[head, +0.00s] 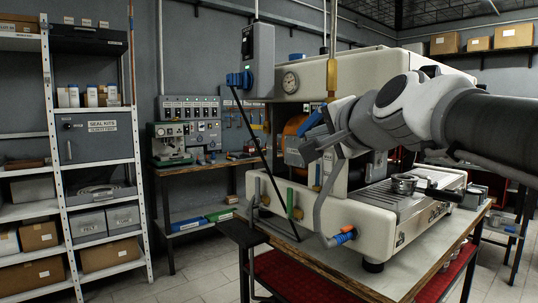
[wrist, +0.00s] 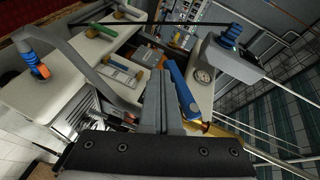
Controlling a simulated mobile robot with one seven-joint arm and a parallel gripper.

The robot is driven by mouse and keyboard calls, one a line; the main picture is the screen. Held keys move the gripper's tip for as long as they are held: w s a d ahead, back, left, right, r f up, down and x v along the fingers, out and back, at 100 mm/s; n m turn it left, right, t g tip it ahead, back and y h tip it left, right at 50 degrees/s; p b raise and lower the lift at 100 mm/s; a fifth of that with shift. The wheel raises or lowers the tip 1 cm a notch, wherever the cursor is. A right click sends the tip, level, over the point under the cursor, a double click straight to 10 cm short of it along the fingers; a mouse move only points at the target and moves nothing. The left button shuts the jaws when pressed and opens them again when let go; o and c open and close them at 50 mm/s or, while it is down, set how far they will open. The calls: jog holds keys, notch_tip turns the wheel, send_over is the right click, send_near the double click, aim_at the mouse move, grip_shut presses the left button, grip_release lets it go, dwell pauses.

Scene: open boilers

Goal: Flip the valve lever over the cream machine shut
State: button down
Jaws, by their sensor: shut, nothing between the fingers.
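The cream machine (head: 352,215) stands on a wood-edged table, with an open side and a drip tray. A brass vertical pipe (head: 331,75) comes down over it. The blue valve lever (head: 314,122) shows at the pipe's lower end, slanting, partly behind my gripper. My gripper (head: 314,150) reaches in from the right, in front of the machine. In the wrist view the shut fingers (wrist: 161,78) are empty, and the blue lever (wrist: 180,88) lies close along their right side, with brass fittings near its lower end. I cannot tell whether they touch.
A grey box (head: 259,60) with a blue knob (head: 238,79) hangs left of the pipe, with a thin black rod slanting down below it. A grey hose with a blue and orange end (head: 342,236) curves down the machine's front. A metal shelf (head: 100,150) stands at left.

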jog(key=shift+w+a+r+m+t+y+b, duration=0.15)
jog(key=shift+w+a+r+t+b, duration=0.2)
jog(key=shift+b, duration=0.55)
jog(key=shift+w+a+r+m+t+y+b, duration=0.15)
jog(key=shift+w+a+t+b, duration=0.15)
jog(key=shift+w+b, duration=0.4)
jog(key=shift+a, duration=0.1)
jog(key=shift+f, duration=0.1)
dwell(0.9)
